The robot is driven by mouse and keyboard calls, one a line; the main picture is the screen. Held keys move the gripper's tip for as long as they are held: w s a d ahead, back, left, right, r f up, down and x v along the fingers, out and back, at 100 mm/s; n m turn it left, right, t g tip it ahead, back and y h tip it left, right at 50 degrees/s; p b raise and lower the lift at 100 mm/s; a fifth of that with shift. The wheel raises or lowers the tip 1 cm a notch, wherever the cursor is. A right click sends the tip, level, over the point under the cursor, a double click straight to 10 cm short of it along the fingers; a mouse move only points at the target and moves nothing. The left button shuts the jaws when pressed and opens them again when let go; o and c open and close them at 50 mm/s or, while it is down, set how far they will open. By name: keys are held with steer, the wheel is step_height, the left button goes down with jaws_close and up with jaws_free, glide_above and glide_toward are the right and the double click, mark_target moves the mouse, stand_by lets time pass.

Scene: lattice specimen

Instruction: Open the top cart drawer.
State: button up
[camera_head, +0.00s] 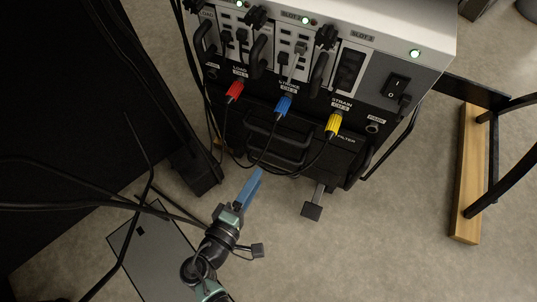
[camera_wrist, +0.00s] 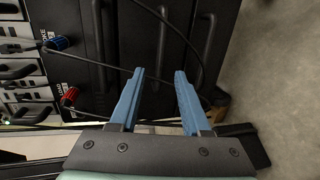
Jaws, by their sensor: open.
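The cart (camera_head: 350,160) stands at the upper middle of the head view, its black drawer fronts below an instrument rack. The top drawer's bar handle (camera_head: 280,128) shows under the red and blue plugs, with another handle (camera_head: 275,152) below it. The drawers look shut. My gripper (camera_head: 257,173) is open and empty, its blue fingers pointing up toward the drawer fronts from below in the head view. In the wrist view, my gripper (camera_wrist: 158,72) has its fingers spread before the black fronts (camera_wrist: 132,35), where dark handle bars run upright. Contact with a handle cannot be told.
Cables from the red (camera_head: 234,91), blue (camera_head: 283,105) and yellow (camera_head: 333,124) plugs hang across the drawer fronts. One cable (camera_wrist: 172,27) crosses near my fingers in the wrist view. A cart foot pedal (camera_head: 312,210) sticks out below.

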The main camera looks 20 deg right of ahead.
mark_target(272, 153)
steer(key=b+x, duration=0.2)
steer(key=x, duration=0.8)
steer(key=shift+w+d+b, duration=0.1)
steer(key=shift+b, duration=0.2)
jaws_close()
stand_by(0.9)
